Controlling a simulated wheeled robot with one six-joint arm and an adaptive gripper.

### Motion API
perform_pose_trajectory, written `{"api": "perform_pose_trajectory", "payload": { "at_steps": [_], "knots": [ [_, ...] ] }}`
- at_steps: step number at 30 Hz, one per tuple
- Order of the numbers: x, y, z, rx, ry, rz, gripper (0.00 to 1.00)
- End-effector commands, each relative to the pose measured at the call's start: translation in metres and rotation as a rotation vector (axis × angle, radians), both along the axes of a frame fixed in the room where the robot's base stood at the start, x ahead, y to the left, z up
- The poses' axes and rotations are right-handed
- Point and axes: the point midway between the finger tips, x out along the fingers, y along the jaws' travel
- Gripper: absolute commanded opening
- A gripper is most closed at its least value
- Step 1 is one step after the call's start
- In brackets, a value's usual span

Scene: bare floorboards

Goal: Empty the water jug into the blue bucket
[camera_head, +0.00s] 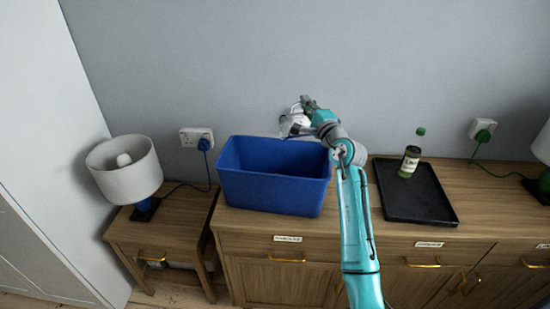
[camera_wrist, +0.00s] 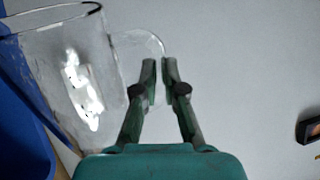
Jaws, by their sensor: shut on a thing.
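The water jug (camera_head: 291,126) is clear glass and is held above the far right part of the blue bucket (camera_head: 272,188), near the wall. My gripper (camera_head: 306,104) is shut on the jug's handle. In the wrist view the jug (camera_wrist: 75,75) is at the left, and my gripper's fingertips (camera_wrist: 160,68) close on its looped handle. A bright white patch shows in the glass; I cannot tell whether it is water or glare. The jug's exact tilt is unclear. The bucket (camera_wrist: 22,125) shows at the wrist view's left edge. Its inside bottom is hidden.
The bucket stands on a wooden sideboard (camera_head: 235,218). A white lamp (camera_head: 126,172) stands on a side table to the left. Sockets with cables are on the wall.

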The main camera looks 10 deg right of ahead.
Motion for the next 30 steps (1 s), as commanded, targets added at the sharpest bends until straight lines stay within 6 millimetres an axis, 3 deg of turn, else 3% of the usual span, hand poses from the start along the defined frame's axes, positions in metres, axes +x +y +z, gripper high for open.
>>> {"api": "perform_pose_trajectory", "payload": {
  "at_steps": [8,18,30],
  "knots": [
    [0.001,-0.007,-0.003,0.062,0.008,-0.001,0.0],
    [0.007,-0.04,-0.019,0.236,0.04,-0.001,0.0],
    [0.009,-0.054,-0.01,0.472,0.083,0.002,0.0]
  ]
}}
